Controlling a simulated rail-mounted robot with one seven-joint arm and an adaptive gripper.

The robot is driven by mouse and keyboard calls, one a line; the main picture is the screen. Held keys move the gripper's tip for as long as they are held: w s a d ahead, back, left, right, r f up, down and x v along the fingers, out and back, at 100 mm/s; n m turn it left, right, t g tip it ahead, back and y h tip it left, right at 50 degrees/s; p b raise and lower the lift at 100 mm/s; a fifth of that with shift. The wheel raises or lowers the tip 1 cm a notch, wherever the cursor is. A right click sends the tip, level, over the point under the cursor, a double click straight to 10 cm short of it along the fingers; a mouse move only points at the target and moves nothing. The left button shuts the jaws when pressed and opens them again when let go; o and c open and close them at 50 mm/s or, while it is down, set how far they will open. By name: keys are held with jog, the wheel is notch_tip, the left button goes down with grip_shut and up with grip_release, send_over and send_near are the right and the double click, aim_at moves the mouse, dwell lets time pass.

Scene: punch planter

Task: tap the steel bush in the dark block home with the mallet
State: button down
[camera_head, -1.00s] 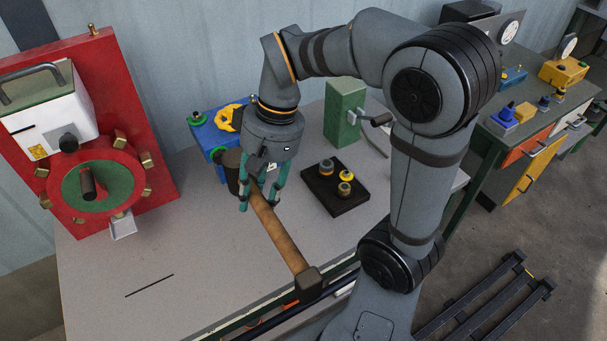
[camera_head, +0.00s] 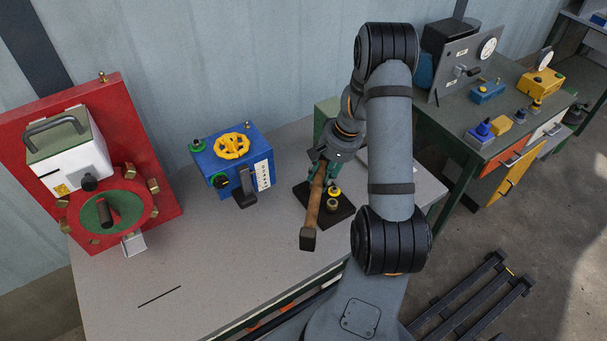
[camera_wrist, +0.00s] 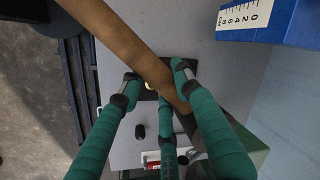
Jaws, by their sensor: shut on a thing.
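My gripper (camera_head: 323,176) is shut on the brown wooden handle of the mallet (camera_head: 314,210), which also crosses the wrist view (camera_wrist: 125,45) between my green fingers. The mallet's near end is a dark squarish piece (camera_head: 307,240); its far end is hidden by my gripper. The dark block (camera_head: 346,211) lies flat on the bench, behind and right of the handle. A yellow-ringed fitting (camera_head: 334,191) and a brass one (camera_head: 332,205) show on it. The steel bush is not visible now, likely behind the handle or gripper. I cannot tell whether the mallet touches the block.
A blue box (camera_head: 228,165) with a yellow handwheel stands left of the mallet. A red panel (camera_head: 150,140) with a white housing is at far left. A green block (camera_head: 325,112) stands partly hidden behind my arm.

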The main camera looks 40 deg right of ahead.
aim_at(323, 160)
jog(key=shift+n, duration=0.7)
jog(key=w+d, duration=0.1)
jog(key=w, duration=0.2)
jog(key=w+d+f, duration=0.1)
jog(key=shift+w+d, duration=0.25)
jog(key=shift+d, duration=0.1)
jog(key=shift+w+d+n, duration=0.15)
jog(key=shift+d+n, duration=0.35)
jog(key=shift+d, duration=0.05)
jog(key=shift+f+b, duration=1.55)
jog(key=shift+f, duration=1.4)
jog(key=shift+a+b, duration=0.1)
jog(key=shift+b, duration=0.2)
notch_tip(323, 160, down, 6)
jog(key=b, duration=0.6)
jog(key=shift+r, duration=0.1)
notch_tip(323, 160, up, 6)
jog(key=p, duration=0.4)
